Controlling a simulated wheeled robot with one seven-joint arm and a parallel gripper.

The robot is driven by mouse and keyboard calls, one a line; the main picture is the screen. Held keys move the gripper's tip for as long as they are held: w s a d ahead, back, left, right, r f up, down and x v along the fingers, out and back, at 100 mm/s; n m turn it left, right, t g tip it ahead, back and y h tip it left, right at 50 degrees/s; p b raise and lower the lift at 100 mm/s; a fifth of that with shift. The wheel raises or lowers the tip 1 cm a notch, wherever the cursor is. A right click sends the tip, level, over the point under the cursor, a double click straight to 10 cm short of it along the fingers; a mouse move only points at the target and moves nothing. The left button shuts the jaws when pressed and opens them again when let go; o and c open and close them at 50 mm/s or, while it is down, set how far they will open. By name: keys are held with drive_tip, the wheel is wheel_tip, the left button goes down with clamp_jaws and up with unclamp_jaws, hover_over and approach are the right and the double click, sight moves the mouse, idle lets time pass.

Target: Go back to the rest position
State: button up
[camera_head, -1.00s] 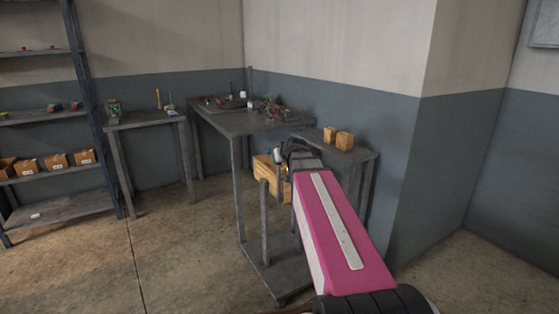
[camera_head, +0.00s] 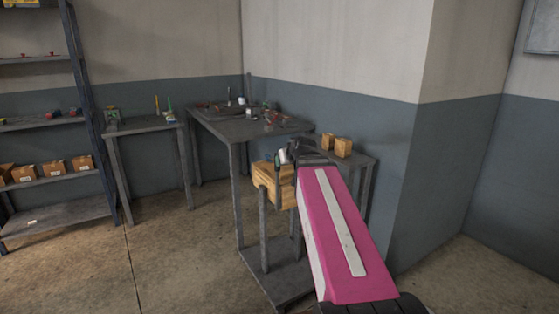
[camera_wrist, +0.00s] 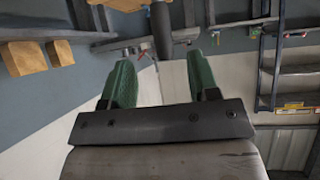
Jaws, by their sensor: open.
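My gripper (camera_wrist: 161,82) shows in the wrist view with its two green fingers apart and nothing between them. In the head view my pink arm reaches away from me, and the dark wrist and gripper (camera_head: 284,158) at its far end are small and partly hidden. The gripper appears in front of the grey tables by the wall corner; its exact distance from them cannot be told. A wooden crate (camera_head: 266,176) appears just behind and below it.
A tall grey table (camera_head: 232,130) holds several small items. A lower table (camera_head: 362,158) carries two wooden blocks (camera_head: 343,147), also upside down in the wrist view (camera_wrist: 24,57). A small table (camera_head: 135,126) and a shelf rack (camera_head: 75,120) stand left. Floor at left is clear.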

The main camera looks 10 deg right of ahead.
drive_tip(key=s+a+f+g, duration=0.1)
drive_tip(key=s+f+g, duration=0.2)
drive_tip(key=f, duration=0.8)
drive_tip(key=s+a+f+m+g+h, duration=0.1)
drive_tip(key=s+f+g, duration=0.3)
drive_tip(key=s+f, duration=0.4)
drive_tip(key=s+a+f+g, duration=0.3)
drive_tip(key=s+f+g, duration=0.1)
drive_tip(key=f, duration=1)
drive_tip(key=shift+s+f+m+h, duration=0.2)
drive_tip(key=shift+s+m+h, duration=0.2)
drive_tip(key=shift+s, duration=0.45)
drive_tip(key=shift+a, duration=0.1)
